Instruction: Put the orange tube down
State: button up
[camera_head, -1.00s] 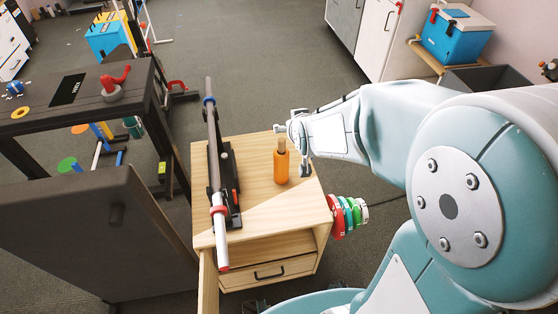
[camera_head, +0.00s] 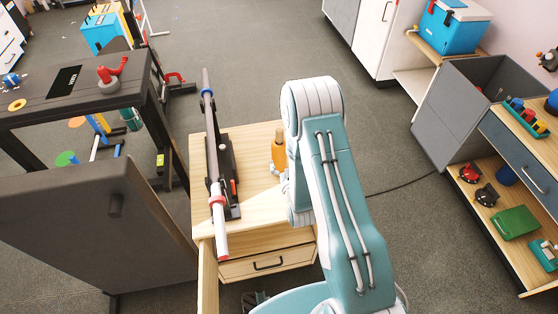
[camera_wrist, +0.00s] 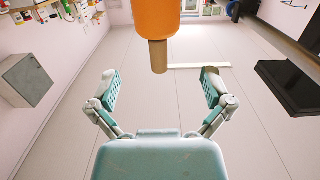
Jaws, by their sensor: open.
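The orange tube (camera_head: 278,152) stands upright on the wooden cabinet top (camera_head: 258,205), its lower part partly hidden by my arm in the head view. In the wrist view the orange tube (camera_wrist: 168,17) shows upside down at the top edge, its brown neck pointing down between the finger lines. My gripper (camera_wrist: 160,88) is open, with its two fingers wide apart and nothing between the pads. In the head view my gripper is mostly hidden behind my arm, close to the tube's right side. Whether it touches the tube cannot be told.
A long grey and white rod (camera_head: 212,165) lies across a black stand (camera_head: 229,180) on the cabinet's left side. A dark table (camera_head: 75,105) stands to the left. Shelves with small items (camera_head: 515,222) and a grey bin (camera_head: 450,110) are at the right.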

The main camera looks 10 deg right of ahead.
aim_at(281, 148)
jog(key=shift+t, duration=0.4)
jog(key=w, duration=0.1)
jog(key=w+f, duration=0.1)
jog(key=w, duration=0.1)
jog(key=shift+w+f, duration=0.4)
jog(key=w, duration=0.5)
jog(key=shift+w+d+r, duration=0.1)
jog(key=shift+r, duration=0.2)
jog(key=c, duration=1.3)
